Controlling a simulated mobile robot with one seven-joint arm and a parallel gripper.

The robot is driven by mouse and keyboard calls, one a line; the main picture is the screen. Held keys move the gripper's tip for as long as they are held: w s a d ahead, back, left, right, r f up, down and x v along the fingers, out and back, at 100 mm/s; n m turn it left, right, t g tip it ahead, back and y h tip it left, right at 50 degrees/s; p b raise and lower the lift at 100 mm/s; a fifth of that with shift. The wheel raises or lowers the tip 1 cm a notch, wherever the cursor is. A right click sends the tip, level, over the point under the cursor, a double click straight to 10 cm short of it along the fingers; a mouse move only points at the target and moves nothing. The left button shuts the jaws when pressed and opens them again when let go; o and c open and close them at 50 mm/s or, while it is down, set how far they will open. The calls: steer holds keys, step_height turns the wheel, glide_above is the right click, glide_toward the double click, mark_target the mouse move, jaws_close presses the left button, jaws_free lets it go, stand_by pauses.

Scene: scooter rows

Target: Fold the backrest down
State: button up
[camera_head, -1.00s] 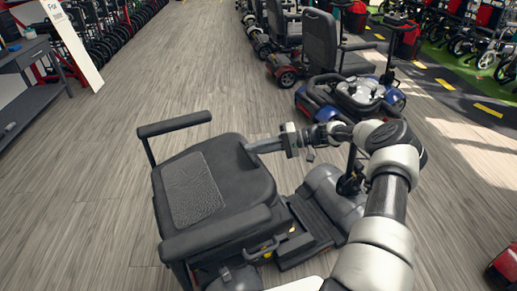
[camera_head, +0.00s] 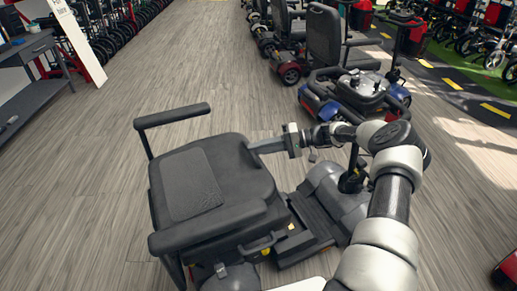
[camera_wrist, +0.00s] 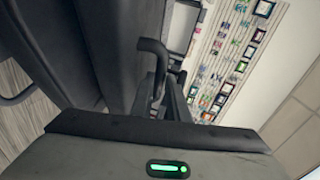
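The near mobility scooter has a black backrest (camera_head: 192,184) with a rectangular panel on its upper face. It looks folded down, lying nearly flat between two armrests, one at the far left (camera_head: 172,116) and one at the near side (camera_head: 208,230). The seat beneath is hidden. My gripper (camera_head: 254,147) is at the backrest's upper right edge, its finger touching or very close to it. In the wrist view dark scooter surfaces (camera_wrist: 75,50) fill the left, with a curved black handle (camera_wrist: 155,62) in the middle.
The scooter's footwell (camera_head: 312,232) and front body (camera_head: 335,195) lie right of the seat, under my arm. Another scooter (camera_head: 355,95) stands behind. A desk (camera_head: 35,55) is at the left. The floor (camera_head: 85,190) left of the scooter is clear.

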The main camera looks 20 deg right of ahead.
steer(key=shift+o, duration=0.6)
steer(key=shift+a+r, duration=0.1)
steer(key=shift+a, duration=0.1)
steer(key=shift+r, duration=0.1)
steer(key=shift+r, duration=0.25)
step_height(320, 180, up, 9)
steer(key=p, duration=0.2)
steer(key=shift+d, duration=0.15)
